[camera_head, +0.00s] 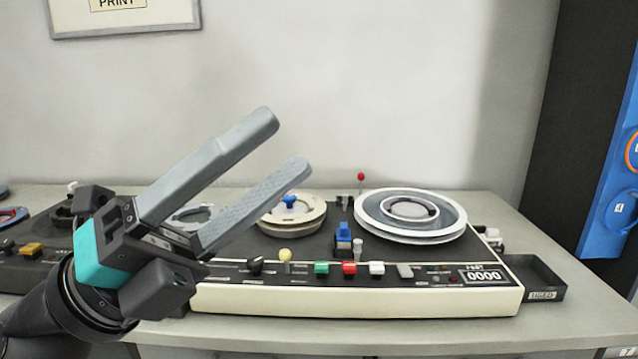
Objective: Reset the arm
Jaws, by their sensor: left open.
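My left gripper (288,145) is open and empty. It is raised in front of the left part of the machine, its two grey fingers pointing up and to the right. My left arm comes in from the lower left corner. The machine (350,299) is a cream and black deck on the table, with a large white reel (368,220) at the right and a smaller cream disc with a blue knob (290,201) in the middle. The gripper hides part of the deck's left side. My right gripper is out of view.
Coloured buttons, including a red one (349,268), and a counter reading 0000 (482,277) line the machine's front. A black tray (545,277) sits at its right end. A second device (25,268) stands at the left. The grey table (585,310) is bare at the front right.

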